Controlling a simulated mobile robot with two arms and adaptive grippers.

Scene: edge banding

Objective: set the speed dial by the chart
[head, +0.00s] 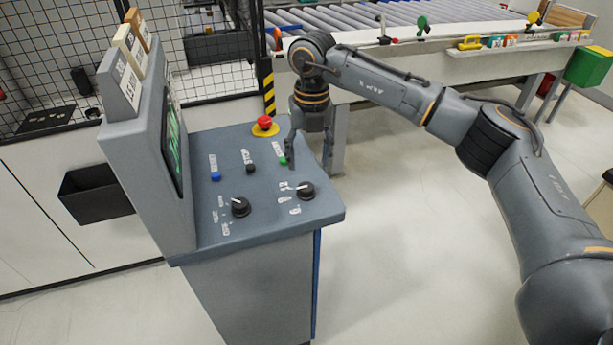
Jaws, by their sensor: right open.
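A grey control console (270,225) stands at the left with two black dials on its sloped top. One dial (240,206) is nearer the screen, and the other dial (306,190) is near the right edge. Both have small white markings that are too small to read. My right gripper (309,164) points down, open and empty, just behind the right-edge dial and apart from it. My left gripper is out of view.
A blue button (215,176), a black button (251,168) and a green button (283,161) line the panel. A red emergency stop (264,123) sits behind them. A mesh fence (225,80) and a roller conveyor (345,18) stand behind. Floor to the right is clear.

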